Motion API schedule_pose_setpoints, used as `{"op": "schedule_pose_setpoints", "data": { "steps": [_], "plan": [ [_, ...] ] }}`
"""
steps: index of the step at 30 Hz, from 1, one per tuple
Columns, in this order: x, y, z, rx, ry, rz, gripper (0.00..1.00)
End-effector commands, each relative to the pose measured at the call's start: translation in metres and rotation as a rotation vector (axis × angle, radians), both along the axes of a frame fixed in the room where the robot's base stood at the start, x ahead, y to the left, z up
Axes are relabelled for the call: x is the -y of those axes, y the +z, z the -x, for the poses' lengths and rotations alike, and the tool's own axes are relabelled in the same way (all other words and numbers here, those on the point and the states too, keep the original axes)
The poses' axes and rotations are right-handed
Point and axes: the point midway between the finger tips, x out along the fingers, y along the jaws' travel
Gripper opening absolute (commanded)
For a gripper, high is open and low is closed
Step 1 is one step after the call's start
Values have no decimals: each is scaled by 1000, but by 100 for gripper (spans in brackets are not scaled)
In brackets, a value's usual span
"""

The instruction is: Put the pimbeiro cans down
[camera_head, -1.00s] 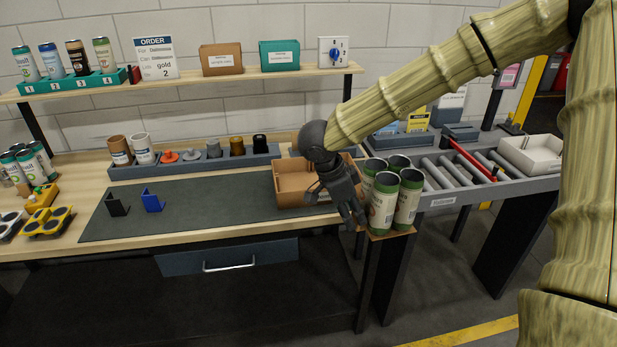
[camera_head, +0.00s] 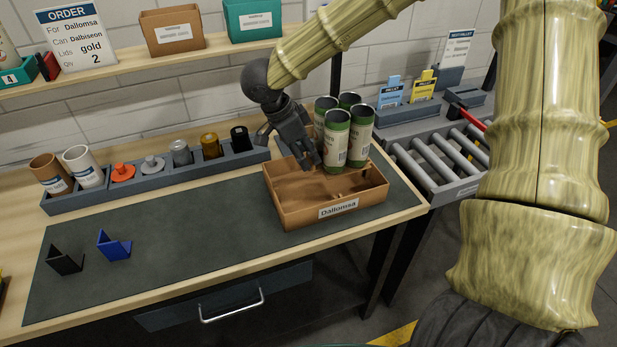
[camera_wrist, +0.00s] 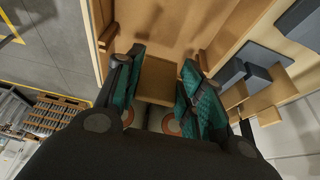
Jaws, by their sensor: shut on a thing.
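A group of green-and-cream cans (camera_head: 335,138), taken as the pimbeiro cans, is upright at the right in the head view. Their label text is too small to read. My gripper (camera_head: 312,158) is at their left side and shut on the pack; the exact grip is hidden. The cans are at the back right of an open cardboard box (camera_head: 290,212) labelled Dallomsa, their lower ends close to its rim; I cannot tell the height. In the wrist view, the teal finger pads of my gripper (camera_wrist: 158,95) flank a brown piece, with the cans mostly hidden.
The box stands on the dark mat (camera_head: 150,262). A grey rack (camera_head: 165,175) holds cups and lids behind the mat. Black (camera_head: 65,260) and blue (camera_head: 113,246) stands are at left. A roller conveyor (camera_head: 440,160) lies to the right. The mat's middle is clear.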

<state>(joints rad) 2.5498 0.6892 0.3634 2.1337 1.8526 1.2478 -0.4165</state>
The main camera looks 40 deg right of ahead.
Motion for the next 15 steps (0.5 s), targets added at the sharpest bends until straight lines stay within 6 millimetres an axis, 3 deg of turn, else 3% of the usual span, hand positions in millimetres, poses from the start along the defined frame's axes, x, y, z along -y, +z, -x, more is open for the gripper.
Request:
{"op": "schedule_pose_setpoints", "data": {
  "steps": [9, 15],
  "plan": [
    [2, -43, 1, -5, -3, 1, 14],
    [1, -56, 1, -2, -3, 1, 14]
  ]
}}
